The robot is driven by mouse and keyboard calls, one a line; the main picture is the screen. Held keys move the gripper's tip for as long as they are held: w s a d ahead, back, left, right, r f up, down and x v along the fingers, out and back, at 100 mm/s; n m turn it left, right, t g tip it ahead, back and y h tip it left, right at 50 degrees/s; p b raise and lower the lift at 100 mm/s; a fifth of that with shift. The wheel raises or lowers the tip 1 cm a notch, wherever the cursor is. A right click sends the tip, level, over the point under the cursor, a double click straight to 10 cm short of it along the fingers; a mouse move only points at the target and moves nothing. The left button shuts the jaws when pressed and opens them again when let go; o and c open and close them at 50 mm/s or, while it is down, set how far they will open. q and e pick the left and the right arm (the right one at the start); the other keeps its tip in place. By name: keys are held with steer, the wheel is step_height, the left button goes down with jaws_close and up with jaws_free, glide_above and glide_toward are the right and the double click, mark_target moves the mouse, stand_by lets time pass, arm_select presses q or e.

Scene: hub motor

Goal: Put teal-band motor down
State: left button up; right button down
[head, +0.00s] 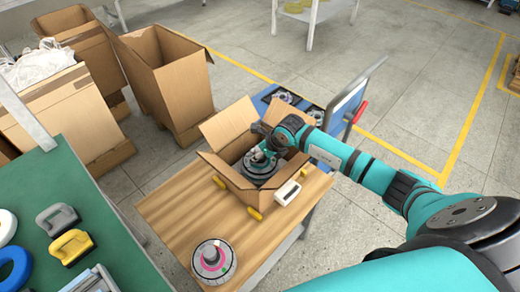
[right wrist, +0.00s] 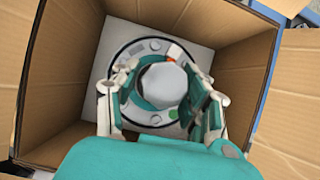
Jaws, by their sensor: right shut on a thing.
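The teal-band motor (head: 262,168) is a dark round disc with a pale hub, inside an open cardboard box (head: 228,178) on the wooden table. My right gripper (head: 264,151) reaches down into the box and is shut on the motor's hub. In the right wrist view the motor (right wrist: 151,117) lies flat below the palm, with a finger of my right gripper (right wrist: 160,92) on either side of the hub. A light grey floor shows around it; I cannot tell whether the motor touches it. My left gripper is not in view.
A pink-band motor (head: 213,268) stands on the wooden table (head: 165,213) in front of the box. A small white device (head: 287,193) and yellow pieces lie by the box. A blue cart (head: 347,105) stands behind. A green bench (head: 40,190) with tools is at left.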

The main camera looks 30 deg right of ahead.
mark_target(263, 158)
steer(key=shift+w+f, duration=0.15)
steer(key=shift+f, duration=1.25)
steer(key=c, duration=0.7)
jaws_free()
steer(key=shift+s+f, duration=0.15)
steer(key=shift+s, duration=0.1)
steer(key=shift+o, duration=0.2)
steer(key=v, duration=1.2)
